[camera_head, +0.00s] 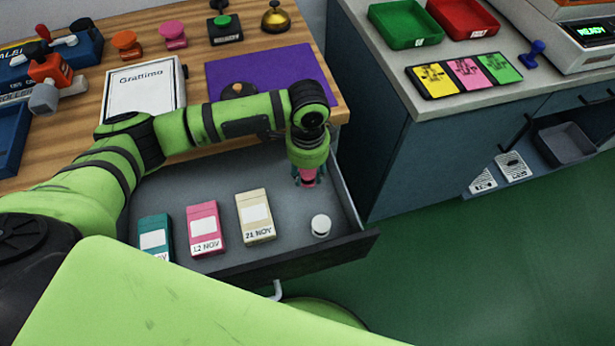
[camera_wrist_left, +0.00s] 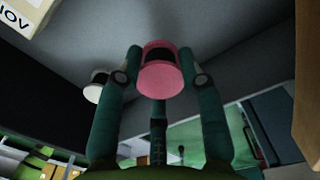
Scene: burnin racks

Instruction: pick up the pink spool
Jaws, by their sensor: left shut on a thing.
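The pink spool (camera_wrist_left: 160,80) is between the fingers of my left gripper (camera_wrist_left: 163,72) in the left wrist view. The fingers touch it on both sides and are shut on it. In the head view my left gripper (camera_head: 309,178) points down into the open grey drawer (camera_head: 270,178), with a bit of the pink spool (camera_head: 308,175) showing between the fingers. I cannot tell whether the spool touches the drawer floor. My right gripper is not in view.
A white spool (camera_head: 321,225) stands in the drawer near its front right. Teal (camera_head: 155,236), pink (camera_head: 205,228) and cream (camera_head: 255,216) boxes are to the left. The purple mat (camera_head: 285,75) lies on the wooden counter above. A separate cabinet (camera_head: 400,150) stands right of the drawer.

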